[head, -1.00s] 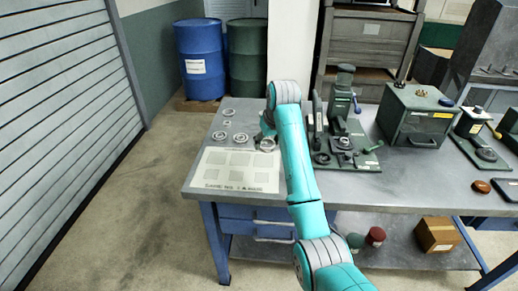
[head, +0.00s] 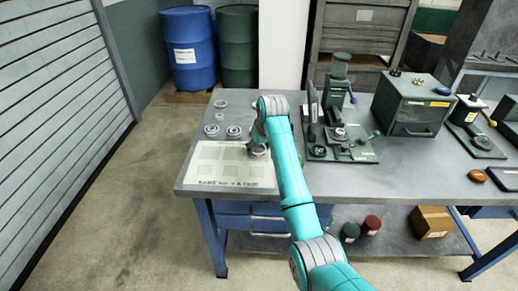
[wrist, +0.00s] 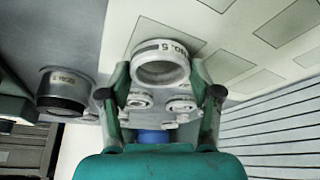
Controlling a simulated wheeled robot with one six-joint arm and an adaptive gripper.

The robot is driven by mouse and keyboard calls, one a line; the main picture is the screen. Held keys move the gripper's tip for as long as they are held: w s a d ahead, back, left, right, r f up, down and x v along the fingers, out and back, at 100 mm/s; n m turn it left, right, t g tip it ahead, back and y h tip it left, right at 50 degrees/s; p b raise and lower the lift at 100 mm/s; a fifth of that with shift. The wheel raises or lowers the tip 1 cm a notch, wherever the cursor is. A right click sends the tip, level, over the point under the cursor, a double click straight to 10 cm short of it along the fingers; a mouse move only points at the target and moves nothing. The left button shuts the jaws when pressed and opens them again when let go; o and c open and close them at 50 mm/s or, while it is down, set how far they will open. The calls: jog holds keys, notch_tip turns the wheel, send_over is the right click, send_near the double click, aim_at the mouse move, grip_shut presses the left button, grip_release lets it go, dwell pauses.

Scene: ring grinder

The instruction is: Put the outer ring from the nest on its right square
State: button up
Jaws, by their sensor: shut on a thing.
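In the head view my gripper (head: 258,146) is over the far right part of a pale mat (head: 185,178) with printed squares. The ring (head: 257,153) shows only partly below the gripper there. The square under it is hidden, and I cannot tell whether the ring touches the mat. Several other rings stand on the table beyond the mat, one of them a flat ring (head: 234,131).
A green press fixture (head: 338,125) stands right of my arm. A green box (head: 412,105) is further right. The wrist view shows a dark-based cylindrical part (wrist: 63,90) left of the ring. Other squares (head: 208,152) on the mat look bare.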

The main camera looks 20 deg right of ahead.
jog(key=shift+f, duration=0.3)
jog(key=o, duration=1.2)
jog(key=shift+f, duration=0.1)
jog(key=shift+o, duration=0.2)
jog(key=v, duration=1.2)
jog(key=shift+s, duration=0.1)
